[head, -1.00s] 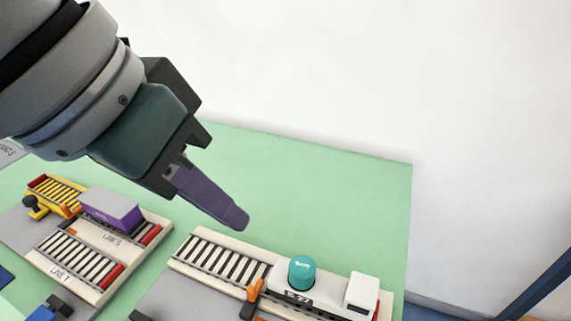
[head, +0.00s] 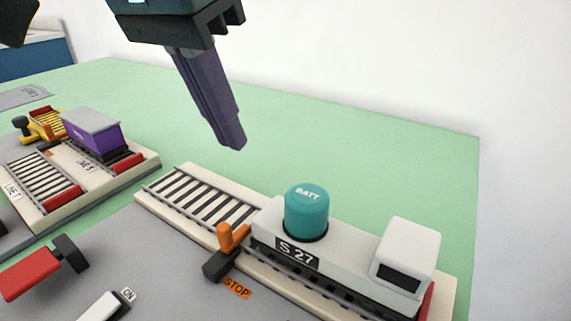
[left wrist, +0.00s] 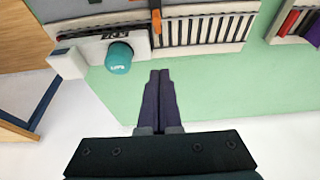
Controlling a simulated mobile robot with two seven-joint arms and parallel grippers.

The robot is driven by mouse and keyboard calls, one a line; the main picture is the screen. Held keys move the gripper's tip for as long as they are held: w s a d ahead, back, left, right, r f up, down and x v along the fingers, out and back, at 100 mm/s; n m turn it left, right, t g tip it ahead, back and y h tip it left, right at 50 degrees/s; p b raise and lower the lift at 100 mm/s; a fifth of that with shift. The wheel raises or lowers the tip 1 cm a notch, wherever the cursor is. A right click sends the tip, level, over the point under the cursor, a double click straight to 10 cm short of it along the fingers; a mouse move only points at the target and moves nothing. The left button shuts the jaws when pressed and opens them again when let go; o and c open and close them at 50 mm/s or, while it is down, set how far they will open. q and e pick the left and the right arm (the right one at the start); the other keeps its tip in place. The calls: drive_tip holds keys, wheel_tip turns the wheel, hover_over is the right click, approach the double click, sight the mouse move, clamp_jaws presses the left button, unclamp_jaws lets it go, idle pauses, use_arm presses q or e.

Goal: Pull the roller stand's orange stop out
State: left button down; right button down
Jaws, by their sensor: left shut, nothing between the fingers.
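The orange stop (head: 232,237) stands upright in a dark block at the near edge of the track, just left of the white wagon S 27 (head: 283,253). An orange STOP label (head: 236,288) lies beside it. The stop also shows at the top of the left wrist view (left wrist: 156,22). A teal BATT cylinder (head: 307,213) sits on the wagon. My left gripper (head: 232,146) is shut and empty, pointing down above the green surface behind the track, apart from the stop.
A slatted track (head: 205,196) runs left of the wagon. A purple wagon (head: 92,134) stands on another track at left. A red lever (head: 30,274) and a white switch (head: 103,306) are in front. The green surface (head: 390,150) behind is clear.

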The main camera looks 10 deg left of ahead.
use_arm(q)
drive_tip(key=b, duration=0.4)
approach(244, 227)
drive_tip(key=w+f, duration=0.1)
drive_tip(key=w+d+f, duration=0.1)
drive_tip(key=w+f, duration=0.3)
drive_tip(key=shift+w+d+f, duration=0.1)
drive_tip(key=shift+d+f, duration=0.05)
drive_tip(key=shift+d, duration=0.25)
drive_tip(key=shift+s+a+p, duration=0.15)
drive_tip(key=shift+s+p, duration=0.2)
drive_tip(key=shift+p, duration=0.05)
drive_tip(key=shift+s+a, duration=0.25)
drive_tip(key=shift+s, duration=0.5)
drive_tip(key=shift+s+a, duration=0.3)
drive_tip(key=shift+s, duration=0.45)
drive_tip(key=shift+r, duration=0.2)
